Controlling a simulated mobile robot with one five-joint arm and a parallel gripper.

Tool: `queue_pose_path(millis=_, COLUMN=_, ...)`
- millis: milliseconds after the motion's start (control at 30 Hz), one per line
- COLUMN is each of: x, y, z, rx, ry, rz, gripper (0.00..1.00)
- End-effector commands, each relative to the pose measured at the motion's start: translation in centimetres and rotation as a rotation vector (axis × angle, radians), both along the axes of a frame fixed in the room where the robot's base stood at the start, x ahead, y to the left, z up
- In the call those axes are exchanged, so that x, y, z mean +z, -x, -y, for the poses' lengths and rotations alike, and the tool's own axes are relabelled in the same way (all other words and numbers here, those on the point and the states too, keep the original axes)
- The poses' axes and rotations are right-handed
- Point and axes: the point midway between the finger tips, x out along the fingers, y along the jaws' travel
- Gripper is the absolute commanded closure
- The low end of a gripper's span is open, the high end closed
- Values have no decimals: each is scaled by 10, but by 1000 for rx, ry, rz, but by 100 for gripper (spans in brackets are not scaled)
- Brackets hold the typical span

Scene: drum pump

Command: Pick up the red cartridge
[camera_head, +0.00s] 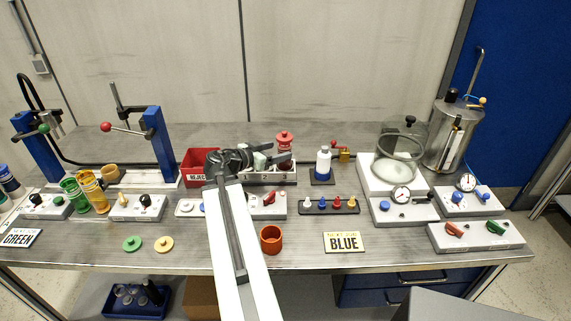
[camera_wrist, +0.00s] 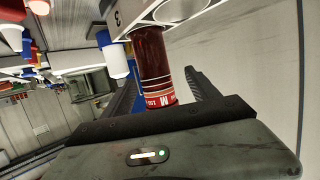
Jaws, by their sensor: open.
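The red cartridge (camera_wrist: 153,65) is a dark red cylinder with a bright red printed band at its end nearest my gripper. In the wrist view it lies between my two open fingers (camera_wrist: 163,92), with a finger on each side; I cannot tell whether either touches it. Its other end meets the white numbered rack (camera_wrist: 127,17). In the head view the red cartridge (camera_head: 285,157) stands at the rack's right part (camera_head: 262,178), below a bright red top. My gripper (camera_head: 262,157) is just left of it, and my arm hides part of the rack.
A red bin (camera_head: 195,168) stands left of the rack. A white bottle (camera_head: 323,163) stands on a blue base to the right. An orange cup (camera_head: 271,239) and a BLUE sign (camera_head: 344,242) are in front. A glass chamber (camera_head: 400,150) stands farther right.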

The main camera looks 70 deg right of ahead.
Motion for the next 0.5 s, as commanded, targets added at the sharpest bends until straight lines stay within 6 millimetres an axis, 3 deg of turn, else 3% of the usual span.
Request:
queue_pose_path(millis=100, x=-6, y=5, z=13, rx=-1, ry=0, rz=-1, gripper=31)
queue_pose_path(millis=267, x=-7, y=10, z=18, rx=-1, ry=-1, rz=-2, gripper=31)
queue_pose_path(millis=500, x=-18, y=31, z=51, rx=-4, ry=-1, rz=-1, gripper=31)
